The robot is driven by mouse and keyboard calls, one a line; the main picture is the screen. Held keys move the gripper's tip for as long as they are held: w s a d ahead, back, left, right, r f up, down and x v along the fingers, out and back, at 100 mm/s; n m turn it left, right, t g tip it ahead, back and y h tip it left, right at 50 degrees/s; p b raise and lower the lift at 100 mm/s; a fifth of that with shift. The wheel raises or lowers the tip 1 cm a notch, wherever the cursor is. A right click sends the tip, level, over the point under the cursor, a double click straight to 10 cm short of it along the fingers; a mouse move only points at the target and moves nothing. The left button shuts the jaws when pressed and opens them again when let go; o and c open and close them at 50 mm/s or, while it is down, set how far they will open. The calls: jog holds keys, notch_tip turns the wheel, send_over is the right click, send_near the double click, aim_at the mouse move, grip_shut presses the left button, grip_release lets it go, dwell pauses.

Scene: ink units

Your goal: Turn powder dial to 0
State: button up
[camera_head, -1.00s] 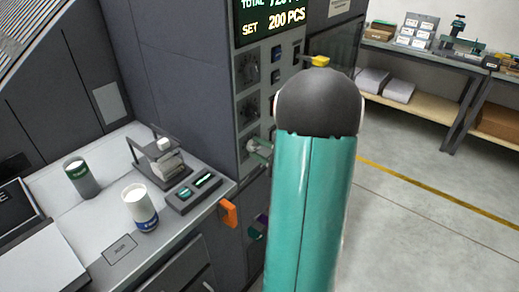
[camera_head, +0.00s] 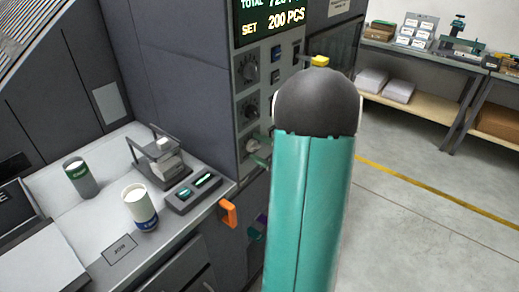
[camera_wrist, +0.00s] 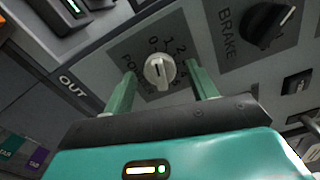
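The powder dial (camera_wrist: 159,71) is a pale round knob with a dark mark, on a grey panel with numbers around it. The mark seems to point up toward the low numbers, but I cannot tell exactly which one. My gripper (camera_wrist: 163,84) is open in the wrist view. One green finger is left of the dial and the other right of it, with visible gaps on both sides. In the head view the dial (camera_head: 251,145) is the lowest, pale knob on the machine panel, and my arm covers the panel's right side.
The black brake dial (camera_wrist: 268,24) is up and right of the powder dial. In the head view, an orange handle (camera_head: 228,213) sticks out below the counter (camera_head: 75,235). A white cup (camera_head: 139,207) and a small scale-like device (camera_head: 160,160) stand on the counter.

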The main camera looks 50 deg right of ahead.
jog(key=s+d, duration=0.1)
jog(key=s, duration=1.2)
jog(key=shift+s, duration=0.35)
jog(key=w+a+r+n+g+y, duration=0.1)
jog(key=w+a+n+g+y, duration=0.15)
jog(key=a, duration=0.45)
jog(key=w+a+r+n+g+y, duration=0.1)
jog(key=w+a+n+g+y, duration=0.2)
jog(key=a, duration=0.5)
jog(key=w+a+r+n+g+y, duration=0.1)
jog(key=a+n+g+y, duration=0.25)
jog(key=a, duration=0.35)
jog(key=s+a+r+n+g+h, duration=0.1)
jog(key=s+a+r+n+h, duration=0.1)
jog(key=a+n+h, duration=0.3)
jog(key=s+a+r+n+g+h, duration=0.2)
jog(key=a+r+n+h, duration=0.2)
jog(key=a, duration=0.4)
jog(key=shift+s+a+n+h, duration=0.15)
jog(key=shift+a+n+h, duration=0.05)
jog(key=shift+n+h, duration=0.65)
